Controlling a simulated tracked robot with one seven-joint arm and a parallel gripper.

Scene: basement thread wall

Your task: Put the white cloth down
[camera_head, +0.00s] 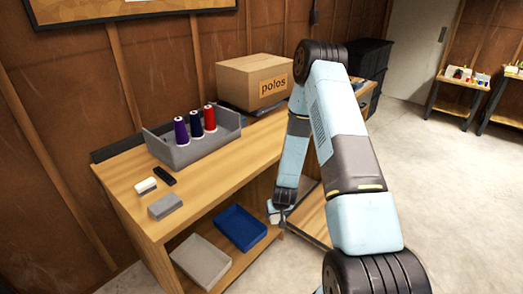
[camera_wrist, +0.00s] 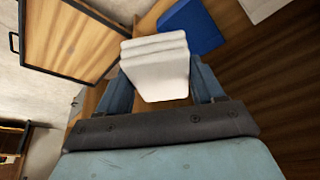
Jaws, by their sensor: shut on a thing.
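The white cloth (camera_wrist: 157,72) is a folded, layered stack between the two fingers of my gripper (camera_wrist: 160,76) in the wrist view. The fingers press on its two sides. In the head view, my gripper (camera_head: 277,212) hangs low at the right end of the bench's lower shelf. A small pale part of the cloth (camera_head: 271,208) shows there; the rest is hidden by my gripper. The cloth appears held above the shelf, but the gap below it cannot be judged.
A blue tray (camera_head: 240,228) and a grey tray (camera_head: 202,261) lie on the lower shelf, left of my gripper. The bench top (camera_head: 225,170) holds a grey bin (camera_head: 190,148) of thread cones and a "polos" box (camera_head: 255,82). A black-framed wooden panel (camera_wrist: 68,38) is nearby.

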